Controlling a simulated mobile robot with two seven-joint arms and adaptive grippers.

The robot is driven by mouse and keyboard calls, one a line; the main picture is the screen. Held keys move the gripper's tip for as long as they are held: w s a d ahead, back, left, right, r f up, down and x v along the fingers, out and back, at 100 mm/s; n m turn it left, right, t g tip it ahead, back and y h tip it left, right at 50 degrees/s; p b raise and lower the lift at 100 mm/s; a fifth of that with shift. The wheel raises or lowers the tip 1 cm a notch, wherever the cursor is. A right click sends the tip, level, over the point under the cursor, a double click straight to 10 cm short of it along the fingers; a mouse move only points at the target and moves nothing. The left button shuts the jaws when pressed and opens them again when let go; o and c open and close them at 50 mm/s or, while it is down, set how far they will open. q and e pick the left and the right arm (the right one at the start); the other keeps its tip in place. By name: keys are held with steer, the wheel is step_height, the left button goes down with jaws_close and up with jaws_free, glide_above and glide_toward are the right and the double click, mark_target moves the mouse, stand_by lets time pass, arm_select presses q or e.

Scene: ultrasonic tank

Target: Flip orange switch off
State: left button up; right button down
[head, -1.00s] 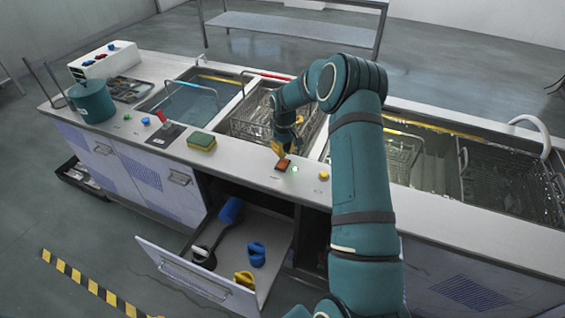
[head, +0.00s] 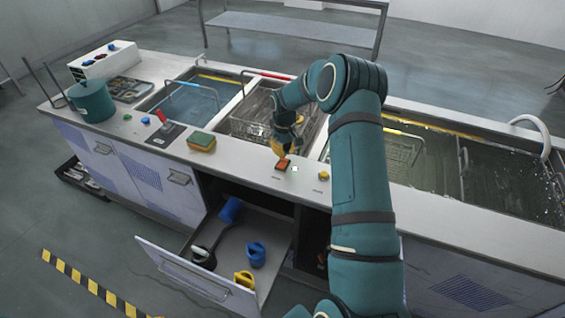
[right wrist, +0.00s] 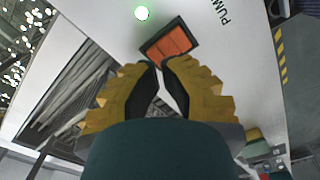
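In the right wrist view the switch (right wrist: 171,44) is just beyond my fingertips, beside the lit green light (right wrist: 141,13) and lettering that reads "PUM". My right gripper (head: 281,150) is over the switch's far edge, pointing down. Its yellow fingers (right wrist: 161,64) are closed together at the tips, with a thin gap lower down and nothing held. I cannot tell whether the tips touch the switch. My left gripper is out of view.
A yellow button (head: 323,175) lies right of the switch, a green-yellow sponge (head: 201,141) to its left. The middle tank holds a wire basket (head: 250,125). Below, an open drawer (head: 180,272) juts out with blue and yellow items. A teal bucket (head: 92,101) stands far left.

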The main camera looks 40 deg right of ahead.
mark_target(284, 160)
steer(key=shift+f+b, duration=1.05)
steer(key=shift+f, duration=0.65)
stand_by(0.8)
steer(key=shift+r, duration=0.1)
steer(key=shift+r+p, duration=0.45)
steer(key=shift+r, duration=0.05)
steer(key=shift+r+p, duration=1.6)
steer(key=shift+r, duration=1.3)
